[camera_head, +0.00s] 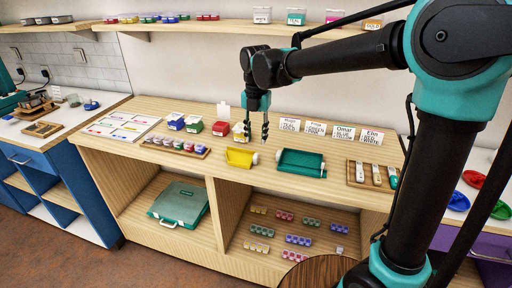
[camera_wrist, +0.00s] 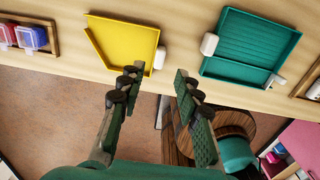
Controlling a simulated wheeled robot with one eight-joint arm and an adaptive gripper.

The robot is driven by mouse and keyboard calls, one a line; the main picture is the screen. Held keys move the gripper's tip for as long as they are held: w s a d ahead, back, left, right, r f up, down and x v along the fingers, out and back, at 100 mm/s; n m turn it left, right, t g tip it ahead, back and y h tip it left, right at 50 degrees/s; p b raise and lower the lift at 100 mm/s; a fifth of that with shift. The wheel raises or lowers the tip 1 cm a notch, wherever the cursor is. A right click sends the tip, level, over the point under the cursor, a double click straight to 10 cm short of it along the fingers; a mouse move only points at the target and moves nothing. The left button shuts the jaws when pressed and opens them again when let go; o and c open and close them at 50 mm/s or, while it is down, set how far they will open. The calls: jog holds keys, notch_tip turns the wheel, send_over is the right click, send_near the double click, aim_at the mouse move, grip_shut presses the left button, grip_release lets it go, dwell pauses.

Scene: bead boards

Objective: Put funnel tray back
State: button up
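A shallow yellow tray (camera_head: 239,157) with a slanted side lies on the wooden counter, seemingly the funnel tray. In the wrist view the yellow tray (camera_wrist: 122,42) lies at upper left, beyond my fingertips. A teal ridged tray (camera_head: 302,162) lies to its right; it also shows in the wrist view (camera_wrist: 248,48). My gripper (camera_head: 257,138) points down above the counter, near the gap between the two trays. In the wrist view its two fingers (camera_wrist: 157,85) stand apart with nothing between them.
Small lidded colored boxes (camera_head: 194,125) and a bead rack (camera_head: 176,147) stand left of the yellow tray. Name cards (camera_head: 315,128) stand behind the teal tray, and a wooden tool tray (camera_head: 371,175) is at right. Shelves below hold a teal case (camera_head: 180,202) and bead sets (camera_head: 298,240).

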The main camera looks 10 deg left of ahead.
notch_tip(320, 180, up, 6)
jog(key=shift+f, duration=0.25)
dwell(1.1)
